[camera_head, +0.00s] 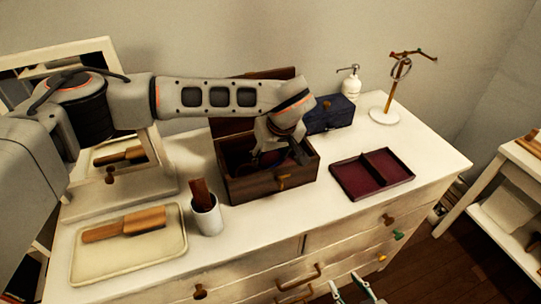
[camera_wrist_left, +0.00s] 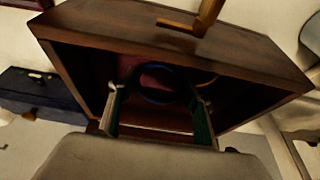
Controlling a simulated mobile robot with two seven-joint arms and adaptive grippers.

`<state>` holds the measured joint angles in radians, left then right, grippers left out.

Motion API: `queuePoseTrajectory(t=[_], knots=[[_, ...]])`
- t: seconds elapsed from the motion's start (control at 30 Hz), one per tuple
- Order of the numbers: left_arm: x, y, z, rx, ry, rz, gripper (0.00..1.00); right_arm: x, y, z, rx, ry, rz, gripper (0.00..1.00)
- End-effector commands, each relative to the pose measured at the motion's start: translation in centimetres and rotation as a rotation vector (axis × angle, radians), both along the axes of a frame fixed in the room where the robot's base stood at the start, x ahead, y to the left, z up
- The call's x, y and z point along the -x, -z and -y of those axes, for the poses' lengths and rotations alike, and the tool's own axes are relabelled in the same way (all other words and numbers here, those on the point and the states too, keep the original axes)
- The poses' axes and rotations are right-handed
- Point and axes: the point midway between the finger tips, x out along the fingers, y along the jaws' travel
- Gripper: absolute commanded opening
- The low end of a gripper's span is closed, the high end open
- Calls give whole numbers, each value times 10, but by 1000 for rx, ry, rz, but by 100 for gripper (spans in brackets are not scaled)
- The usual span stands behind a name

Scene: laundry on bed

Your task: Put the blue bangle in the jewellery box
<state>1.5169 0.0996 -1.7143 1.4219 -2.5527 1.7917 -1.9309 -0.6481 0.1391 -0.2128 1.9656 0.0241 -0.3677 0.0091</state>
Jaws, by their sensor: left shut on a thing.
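The jewellery box (camera_head: 245,188) is a dark brown wooden box, open at the top, with a brass handle and its lid raised behind. It fills much of the left wrist view (camera_wrist_left: 240,62). My left gripper (camera_head: 277,152) points down into the box opening. In the left wrist view its green-padded fingers (camera_wrist_left: 160,112) are around the blue bangle (camera_wrist_left: 155,99), a dark blue ring held inside the box walls. Whether the bangle touches the box floor cannot be told. My right gripper (camera_head: 350,290) shows only its fingertips at the bottom edge, apart and empty.
A maroon two-part tray (camera_head: 347,187) lies right of the box. A dark blue box (camera_head: 330,113), a white pump bottle (camera_head: 348,85) and a jewellery stand (camera_head: 384,116) are behind. A brush lies on a cream tray (camera_head: 115,270); a cup (camera_head: 208,217) stands front left.

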Motion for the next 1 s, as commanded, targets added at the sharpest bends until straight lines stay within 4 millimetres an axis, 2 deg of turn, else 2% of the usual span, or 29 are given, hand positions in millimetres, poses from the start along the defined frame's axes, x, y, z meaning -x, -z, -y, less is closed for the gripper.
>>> queuePoseTrajectory(t=[0.37, 0.4, 0.43, 0.47, 0.83, 1.0], knots=[[0, 4, 0, 0, 0, 1, 32, 2, 5, 1, 1, 0, -6, 40], [0, 4, 0, 0, 0, 1, 54, 2, 5, 1, 2, 0, -7, 40], [0, 4, 0, 0, 0, 1, 62, 2, 5, 1, 2, 0, -7, 40], [0, 4, 0, 0, 0, 1, 65, 2, 5, 1, 2, 0, -8, 40], [0, 2, 0, 1, -1, 1, 65, 2, 3, 1, 2, 1, -7, 40], [5, -16, 3, 2, 2, 5, 65, 1, 2, 0, 1, 0, -3, 40]])
